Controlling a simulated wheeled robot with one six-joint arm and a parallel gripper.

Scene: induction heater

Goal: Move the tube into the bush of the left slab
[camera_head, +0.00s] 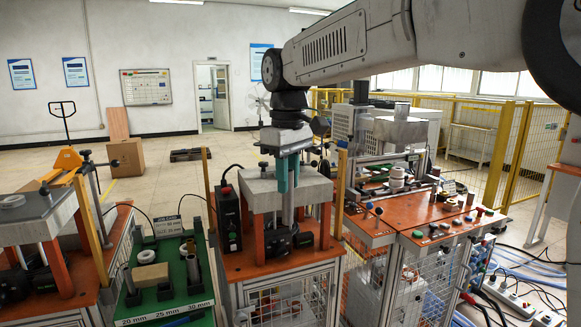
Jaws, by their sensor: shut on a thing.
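My gripper (288,186) points straight down near the middle of the view, its teal fingers shut on a grey metal tube (288,208). The tube hangs upright and overlaps the front of the middle grey slab (255,187); I cannot tell its exact distance from that slab. The left slab (38,219) stands on orange legs at the far left, cut by the picture's edge. My gripper is well to the right of this bush.
A green rack (165,301) marked 20, 25 and 30 mm stands between the two left stations, holding metal cylinders and a tan block (150,275). Upright yellowish posts (93,225) flank the slabs. An orange bench (440,228) with small parts is at right.

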